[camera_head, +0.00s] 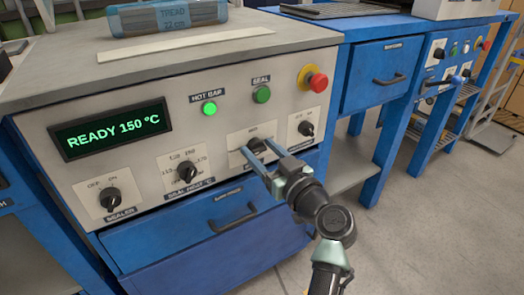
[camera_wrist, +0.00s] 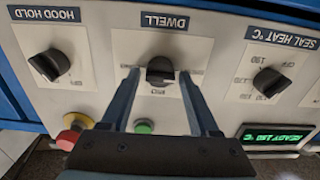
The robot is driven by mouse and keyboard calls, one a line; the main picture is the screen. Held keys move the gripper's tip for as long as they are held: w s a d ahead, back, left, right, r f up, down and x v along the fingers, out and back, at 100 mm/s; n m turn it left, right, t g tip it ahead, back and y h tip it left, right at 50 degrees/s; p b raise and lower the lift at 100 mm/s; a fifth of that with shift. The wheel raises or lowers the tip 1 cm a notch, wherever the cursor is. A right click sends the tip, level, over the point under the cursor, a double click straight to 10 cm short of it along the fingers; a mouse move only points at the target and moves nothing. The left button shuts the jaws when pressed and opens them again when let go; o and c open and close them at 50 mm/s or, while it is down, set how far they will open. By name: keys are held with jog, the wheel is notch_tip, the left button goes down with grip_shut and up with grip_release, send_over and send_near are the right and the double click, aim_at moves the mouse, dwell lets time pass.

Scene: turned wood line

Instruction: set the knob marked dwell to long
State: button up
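The black dwell knob (camera_wrist: 160,71) sits on a light plate under a DWELL label (camera_wrist: 165,22), which shows upside down in the wrist view. A mid mark (camera_wrist: 158,91) is below it in that view; the side marks are largely hidden by my fingers. I cannot tell exactly where the knob points. My gripper (camera_wrist: 158,74) is open, one finger on each side of the knob, with small gaps showing. In the head view the knob (camera_head: 256,145) is partly hidden behind my gripper (camera_head: 261,155).
Seal heat knob (camera_head: 188,172) and hood hold knob (camera_head: 306,128) flank the dwell knob. A sealer knob (camera_head: 111,199) is at far left. Above are a lit green hot bar lamp (camera_head: 209,108), a green seal button (camera_head: 262,94) and a red stop button (camera_head: 318,82). The display (camera_head: 113,128) reads READY 150 °C.

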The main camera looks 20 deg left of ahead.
grip_shut()
